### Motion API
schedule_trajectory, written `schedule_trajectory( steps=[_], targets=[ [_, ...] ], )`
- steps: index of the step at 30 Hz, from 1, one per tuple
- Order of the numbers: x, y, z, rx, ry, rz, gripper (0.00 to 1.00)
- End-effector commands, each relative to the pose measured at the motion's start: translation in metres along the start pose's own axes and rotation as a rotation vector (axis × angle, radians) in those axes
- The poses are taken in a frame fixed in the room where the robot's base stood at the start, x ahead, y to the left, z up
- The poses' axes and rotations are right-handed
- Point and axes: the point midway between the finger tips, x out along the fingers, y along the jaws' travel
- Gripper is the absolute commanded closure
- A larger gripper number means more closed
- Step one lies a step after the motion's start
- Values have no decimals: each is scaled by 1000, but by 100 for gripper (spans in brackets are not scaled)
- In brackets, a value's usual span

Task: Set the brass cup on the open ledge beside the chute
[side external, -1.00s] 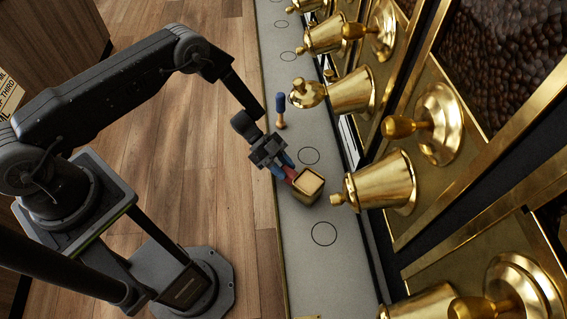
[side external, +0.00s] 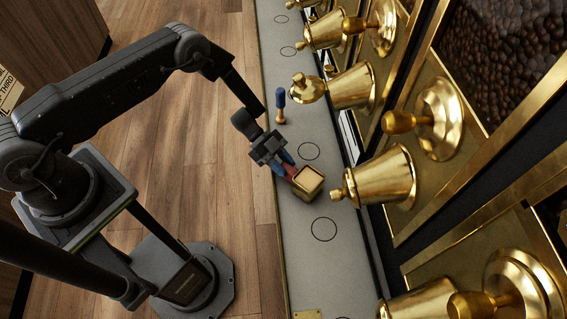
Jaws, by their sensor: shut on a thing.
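The brass cup (side external: 309,190), a squarish gold vessel with its open top facing the camera, is on or just above the grey ledge (side external: 290,235). I cannot tell whether it touches the ledge. My gripper (side external: 288,170), with blue and red fingers, is shut on the cup's left side. The nearest chute, a brass cone-shaped spout (side external: 383,182), points toward the cup from the right, and its narrow tip is a short way from the cup. The cup's underside is hidden.
A blue-handled brush-like tool (side external: 280,105) stands on the ledge behind my gripper. Circles mark the ledge, one (side external: 324,229) bare in front of the cup. Several other brass spouts line the right side, with a bean bin (side external: 500,55) above. Wood floor lies left.

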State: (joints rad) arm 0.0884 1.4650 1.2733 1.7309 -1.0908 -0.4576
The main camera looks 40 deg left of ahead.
Motion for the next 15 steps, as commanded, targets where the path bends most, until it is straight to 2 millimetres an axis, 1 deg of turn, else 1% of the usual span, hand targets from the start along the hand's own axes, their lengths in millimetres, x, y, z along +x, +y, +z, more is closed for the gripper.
schedule_trajectory(
  steps=[8, 9, 15],
  targets=[
    [2, 0, 4, 0, 1, 0, 100],
    [2, 0, 3, 0, 1, 0, 67],
    [2, 0, 3, 0, 0, 0, 48]
  ],
)
